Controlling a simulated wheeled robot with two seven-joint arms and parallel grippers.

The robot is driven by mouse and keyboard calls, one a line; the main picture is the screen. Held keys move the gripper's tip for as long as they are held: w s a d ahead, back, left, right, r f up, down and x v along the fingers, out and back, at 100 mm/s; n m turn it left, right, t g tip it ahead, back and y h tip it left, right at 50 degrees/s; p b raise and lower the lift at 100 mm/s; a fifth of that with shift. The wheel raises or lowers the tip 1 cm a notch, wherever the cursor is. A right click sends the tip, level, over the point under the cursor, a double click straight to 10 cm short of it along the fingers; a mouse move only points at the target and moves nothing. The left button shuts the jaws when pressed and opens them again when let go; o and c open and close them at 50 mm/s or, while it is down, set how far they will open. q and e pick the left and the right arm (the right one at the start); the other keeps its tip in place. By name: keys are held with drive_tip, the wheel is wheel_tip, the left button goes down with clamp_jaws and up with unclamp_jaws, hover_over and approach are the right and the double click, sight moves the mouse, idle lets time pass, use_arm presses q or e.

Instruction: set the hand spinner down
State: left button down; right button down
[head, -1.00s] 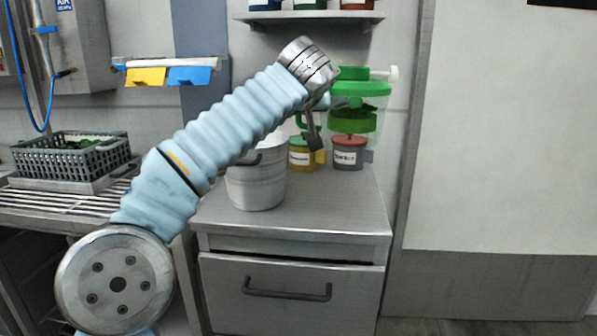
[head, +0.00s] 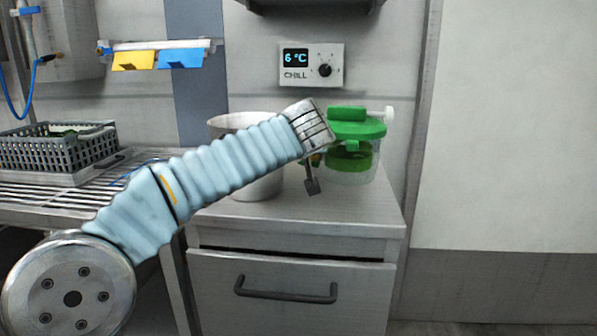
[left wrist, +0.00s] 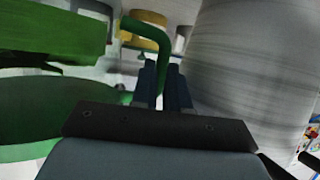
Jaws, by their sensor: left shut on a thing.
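The hand spinner (head: 358,128) has a green lid with a pale crank knob, a clear bowl and a green side handle. In the head view it is upright over the right part of the steel counter (head: 350,215). I cannot tell whether its base touches the counter. My left gripper (left wrist: 164,85) is shut on the green handle (left wrist: 160,45) in the left wrist view, with the green lid (left wrist: 45,30) to the left. In the head view my wrist mostly hides the grip. My right gripper is not in view.
A large pale bucket (head: 258,188) stands left of the spinner, partly behind my arm; it is close by in the wrist view (left wrist: 250,60). A yellow canister (left wrist: 143,32) is behind. A grey crate (head: 55,152) is at left. The counter's front right is clear.

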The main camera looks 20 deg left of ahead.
use_arm(q)
wheel_tip(320, 180, down, 4)
drive_tip(key=shift+r+b, duration=0.1)
drive_tip(key=shift+b, duration=0.8)
drive_tip(key=shift+r, duration=0.1)
drive_tip(key=shift+f, duration=0.2)
drive_tip(key=c, duration=1.4)
unclamp_jaws()
drive_tip(key=shift+r, duration=0.15)
drive_tip(key=p+v, duration=0.1)
drive_tip(key=v, duration=1.1)
drive_tip(key=shift+p, duration=0.4)
